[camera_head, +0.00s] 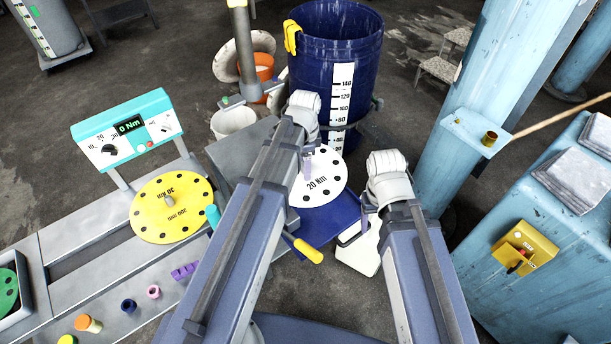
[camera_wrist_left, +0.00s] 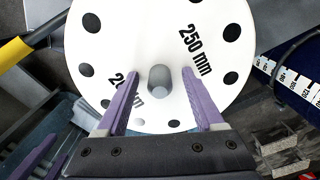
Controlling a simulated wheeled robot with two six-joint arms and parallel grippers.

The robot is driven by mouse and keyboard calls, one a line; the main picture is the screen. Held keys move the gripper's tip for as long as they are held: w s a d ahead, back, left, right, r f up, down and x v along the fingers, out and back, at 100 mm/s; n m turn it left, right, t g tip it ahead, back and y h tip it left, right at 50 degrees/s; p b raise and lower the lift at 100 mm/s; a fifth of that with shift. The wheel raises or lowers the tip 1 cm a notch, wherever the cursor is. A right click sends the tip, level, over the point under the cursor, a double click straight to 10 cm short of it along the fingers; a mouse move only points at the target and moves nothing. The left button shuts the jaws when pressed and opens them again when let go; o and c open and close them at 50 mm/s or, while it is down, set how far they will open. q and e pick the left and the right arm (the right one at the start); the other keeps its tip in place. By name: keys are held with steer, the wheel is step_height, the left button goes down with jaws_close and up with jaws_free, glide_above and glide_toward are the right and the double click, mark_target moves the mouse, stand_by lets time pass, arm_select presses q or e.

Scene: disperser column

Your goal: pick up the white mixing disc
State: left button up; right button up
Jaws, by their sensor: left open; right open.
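The white mixing disc (camera_head: 330,168) is a flat round plate with dark holes near its rim and black lettering. It lies partly behind my left arm in the head view and fills much of the left wrist view (camera_wrist_left: 140,40). A grey post (camera_wrist_left: 160,80) stands at its centre. My left gripper (camera_head: 308,163) is open above the disc. In the left wrist view its purple fingers (camera_wrist_left: 160,72) are on either side of the post, with gaps visible. My right gripper (camera_head: 370,206) is to the right of the disc, apart from it; its fingers are mostly hidden.
A blue drum (camera_head: 310,60) with a scale stands behind the disc. A blue surface (camera_head: 335,225) lies below the disc. A yellow disc (camera_head: 150,220) and a teal torque display (camera_head: 125,130) are on the grey bench at left. A yellow-handled lever (camera_head: 308,251) lies near my left arm.

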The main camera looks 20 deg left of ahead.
arm_select(q)
jaws_close()
stand_by(0.5)
stand_by(0.8)
